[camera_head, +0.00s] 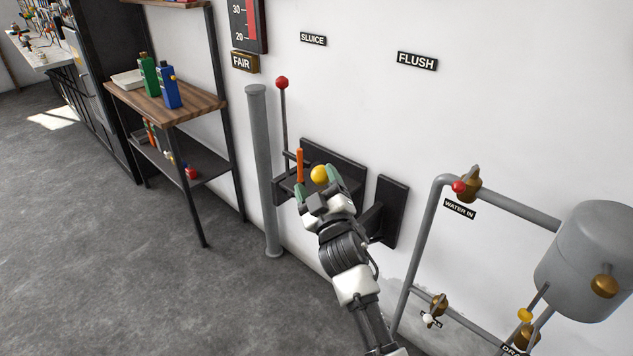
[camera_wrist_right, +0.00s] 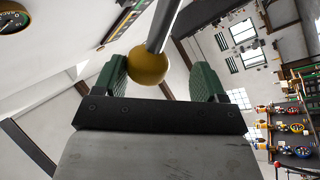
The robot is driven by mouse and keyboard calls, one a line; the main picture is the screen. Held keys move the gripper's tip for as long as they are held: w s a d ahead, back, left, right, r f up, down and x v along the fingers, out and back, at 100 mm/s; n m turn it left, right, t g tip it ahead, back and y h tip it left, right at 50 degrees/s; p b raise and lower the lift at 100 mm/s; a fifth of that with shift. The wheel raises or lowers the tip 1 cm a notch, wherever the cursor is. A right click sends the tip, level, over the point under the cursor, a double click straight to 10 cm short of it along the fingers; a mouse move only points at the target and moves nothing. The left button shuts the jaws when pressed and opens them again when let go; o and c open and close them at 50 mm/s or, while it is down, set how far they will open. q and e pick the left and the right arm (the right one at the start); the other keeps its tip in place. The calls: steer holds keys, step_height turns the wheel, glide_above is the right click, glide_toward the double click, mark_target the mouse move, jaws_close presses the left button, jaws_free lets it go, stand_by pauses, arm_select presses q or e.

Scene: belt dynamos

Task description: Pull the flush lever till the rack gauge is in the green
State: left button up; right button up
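A lever with a yellow ball knob (camera_head: 319,174) stands at the black wall bracket (camera_head: 335,160), below and left of the FLUSH sign (camera_head: 417,61). My right gripper (camera_head: 318,190) is at this knob. In the right wrist view the knob (camera_wrist_right: 148,65) and its grey rod (camera_wrist_right: 163,25) show between the two green fingers (camera_wrist_right: 160,82). The fingers are apart, with a clear gap on the right of the knob; it lies nearer the left finger. A round dark dial (camera_wrist_right: 12,18) is cut off at the top left; its reading is unclear. My left gripper is not in view.
A red-knobbed lever (camera_head: 282,83) and a short orange handle (camera_head: 300,165) stand close left of my gripper. A grey post (camera_head: 262,170) is further left. Pipes (camera_head: 418,240) and a tank (camera_head: 592,260) are at right. A shelf (camera_head: 165,100) holds bottles.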

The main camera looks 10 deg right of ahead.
steer(key=v, duration=1)
steer(key=shift+b, duration=0.4)
